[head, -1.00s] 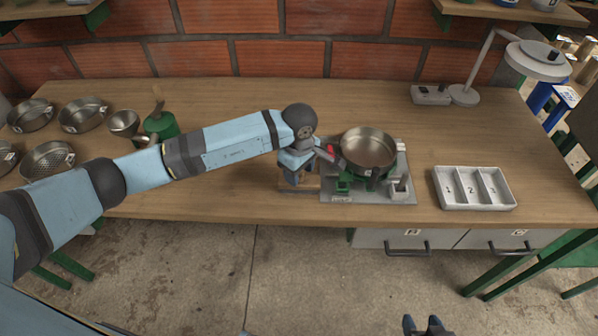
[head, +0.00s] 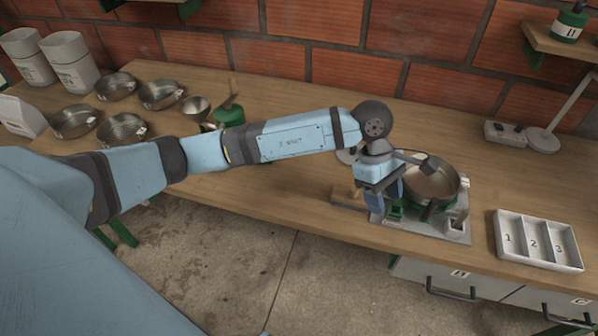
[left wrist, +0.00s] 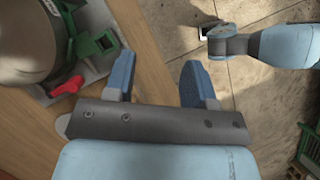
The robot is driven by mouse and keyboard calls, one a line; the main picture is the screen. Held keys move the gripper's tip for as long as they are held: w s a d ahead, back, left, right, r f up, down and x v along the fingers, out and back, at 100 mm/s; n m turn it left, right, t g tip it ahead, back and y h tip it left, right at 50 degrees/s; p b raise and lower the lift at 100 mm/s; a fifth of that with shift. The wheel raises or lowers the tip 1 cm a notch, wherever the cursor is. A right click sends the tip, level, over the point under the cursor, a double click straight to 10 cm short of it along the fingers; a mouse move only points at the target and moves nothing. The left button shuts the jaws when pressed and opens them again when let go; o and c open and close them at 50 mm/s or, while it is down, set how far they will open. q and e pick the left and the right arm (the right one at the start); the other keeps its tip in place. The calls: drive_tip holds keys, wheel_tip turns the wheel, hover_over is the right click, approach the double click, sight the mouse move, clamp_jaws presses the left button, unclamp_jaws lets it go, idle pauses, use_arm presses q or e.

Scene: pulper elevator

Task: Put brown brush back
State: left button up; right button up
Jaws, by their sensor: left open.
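I cannot make out a brown brush for certain. A small brown wooden piece (head: 348,198) shows at the table's front edge, partly hidden behind my left gripper. My left gripper (head: 378,203) is beside the left side of the green-based scale with a round metal pan (head: 436,180). In the left wrist view its blue fingers (left wrist: 158,78) are apart, with only tabletop edge and floor showing between them.
A white tray with numbered compartments (head: 537,242) lies right of the scale. A lamp (head: 542,138) stands behind it. Several metal sieves (head: 122,130), a green grinder (head: 228,112) and white containers (head: 70,62) are at the left. Front drawers (head: 455,280) are shut.

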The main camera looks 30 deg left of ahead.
use_arm(q)
drive_tip(key=s+d+r+n+h, duration=0.4)
drive_tip(key=s+d+n+h, duration=0.4)
drive_tip(key=d+h, duration=0.3)
drive_tip(key=w+a+f+n+t+y, duration=0.15)
drive_tip(key=a+n+t, duration=0.35)
drive_tip(key=n, duration=0.6)
drive_tip(key=a+f+n+t+y, duration=0.2)
drive_tip(key=a+f+n+t, duration=0.1)
drive_tip(key=n+t, duration=0.65)
drive_tip(key=w+a+f+n+t+y, duration=0.1)
drive_tip(key=a+f+n+t+y, duration=0.3)
drive_tip(key=n, duration=0.9)
drive_tip(key=s+a+f+n+g+y, duration=0.2)
drive_tip(key=s+a+f+n, duration=0.2)
drive_tip(key=s+f+n, duration=0.2)
drive_tip(key=s+a+f+n+g+y, duration=0.3)
drive_tip(key=s+a+f+n, duration=0.2)
drive_tip(key=s+f+n, duration=0.2)
wheel_tip(320, 180, down, 2)
drive_tip(key=shift+s+a+f+g, duration=0.15)
drive_tip(key=shift+a+g, duration=0.05)
drive_tip(key=shift+g, duration=0.15)
